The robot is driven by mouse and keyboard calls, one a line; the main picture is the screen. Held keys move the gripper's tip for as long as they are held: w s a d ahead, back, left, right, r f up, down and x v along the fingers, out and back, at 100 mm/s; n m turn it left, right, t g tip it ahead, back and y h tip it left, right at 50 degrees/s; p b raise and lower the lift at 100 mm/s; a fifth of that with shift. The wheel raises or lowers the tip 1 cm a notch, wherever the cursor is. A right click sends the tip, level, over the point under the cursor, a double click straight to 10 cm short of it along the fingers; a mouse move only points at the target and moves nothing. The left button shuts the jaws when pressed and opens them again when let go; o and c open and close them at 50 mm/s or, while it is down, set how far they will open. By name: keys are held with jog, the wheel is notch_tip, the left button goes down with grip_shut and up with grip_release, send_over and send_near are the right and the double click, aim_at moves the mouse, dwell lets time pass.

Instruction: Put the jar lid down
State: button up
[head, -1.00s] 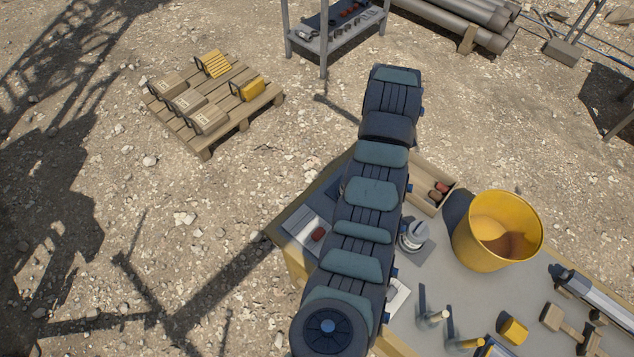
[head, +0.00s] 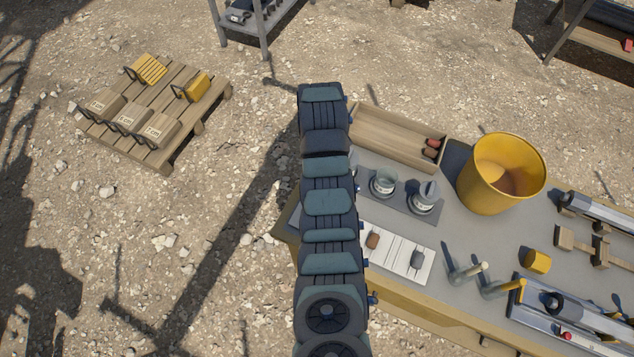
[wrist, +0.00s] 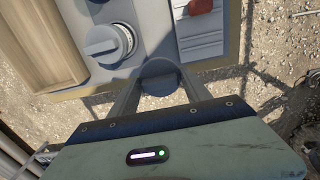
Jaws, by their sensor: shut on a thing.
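My gripper (wrist: 160,88) is shut on a round blue-grey jar lid (wrist: 160,76) in the wrist view. The lid appears over the table's edge, with ground showing beyond it; its height is hard to tell. My arm hides the gripper and held lid there.
A white lined board (head: 398,264) bears a brown piece and a dark piece. A wooden tray (head: 385,140) lies along the far edge, near a yellow bucket (head: 480,185). Pegs, a yellow block (head: 537,261) and tools occupy the table's right. Bare grey tabletop lies between.

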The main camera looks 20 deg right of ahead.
notch_tip(320, 180, down, 9)
jog(key=shift+f+p, duration=0.1)
jog(key=shift+p, duration=0.45)
jog(key=shift+w+f, duration=0.1)
jog(key=shift+f, duration=1.15)
jog(key=shift+f+b, duration=0.55)
jog(key=shift+b, duration=0.15)
jog(key=o, duration=1.3)
